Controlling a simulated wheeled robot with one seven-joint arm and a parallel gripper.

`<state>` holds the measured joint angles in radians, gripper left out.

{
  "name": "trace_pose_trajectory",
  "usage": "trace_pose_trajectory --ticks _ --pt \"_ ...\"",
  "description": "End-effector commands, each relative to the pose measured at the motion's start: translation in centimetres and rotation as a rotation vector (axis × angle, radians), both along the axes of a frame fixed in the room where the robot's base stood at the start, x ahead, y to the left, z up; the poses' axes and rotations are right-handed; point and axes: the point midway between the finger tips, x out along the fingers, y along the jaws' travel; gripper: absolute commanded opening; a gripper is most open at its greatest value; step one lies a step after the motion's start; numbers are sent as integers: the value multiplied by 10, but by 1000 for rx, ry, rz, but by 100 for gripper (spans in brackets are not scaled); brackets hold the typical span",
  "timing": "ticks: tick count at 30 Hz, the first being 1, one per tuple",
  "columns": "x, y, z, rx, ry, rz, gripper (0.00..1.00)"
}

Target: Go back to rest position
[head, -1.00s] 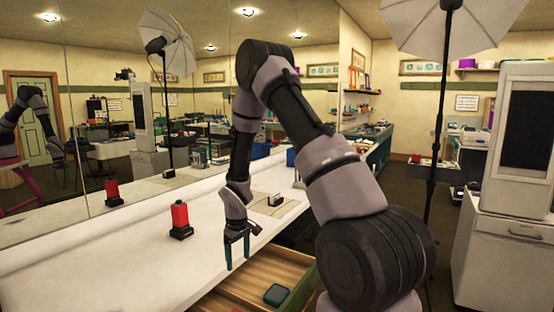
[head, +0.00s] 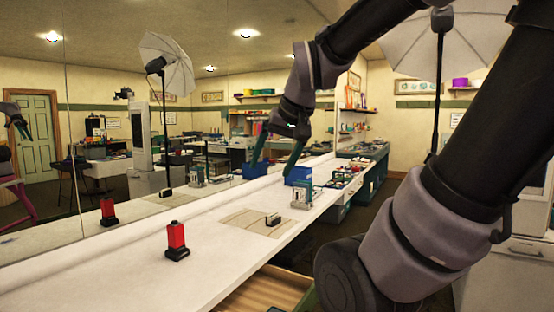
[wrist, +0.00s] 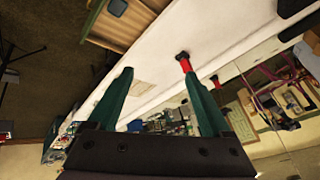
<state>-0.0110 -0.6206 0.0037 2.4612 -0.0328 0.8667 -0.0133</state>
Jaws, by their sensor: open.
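My gripper (head: 271,168) is raised above the far part of the white counter (head: 215,262), in front of the wall mirror. Its two green fingers are spread apart with nothing between them. In the wrist view my gripper (wrist: 158,73) also shows both fingers apart and empty. My arm is lifted and crosses the right side of the head view.
A red and black object (head: 176,240) stands on the counter. A small dark block (head: 273,219) sits on a beige mat (head: 243,222). An open wooden drawer (head: 262,292) juts out below. A blue bin (head: 297,175) is farther back. A light stand (head: 437,110) stands right.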

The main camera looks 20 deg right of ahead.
Motion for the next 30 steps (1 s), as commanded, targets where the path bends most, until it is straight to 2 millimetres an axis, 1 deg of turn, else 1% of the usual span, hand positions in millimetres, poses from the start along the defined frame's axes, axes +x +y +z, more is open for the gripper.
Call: trace_pose_trajectory --ticks 1,3,7,30 --pt "-12 1 5 19 -21 -13 83" --pt "-23 2 9 42 -33 -27 83" --pt "-33 4 12 63 -43 -39 83" --pt "-33 4 12 64 -45 -39 83"
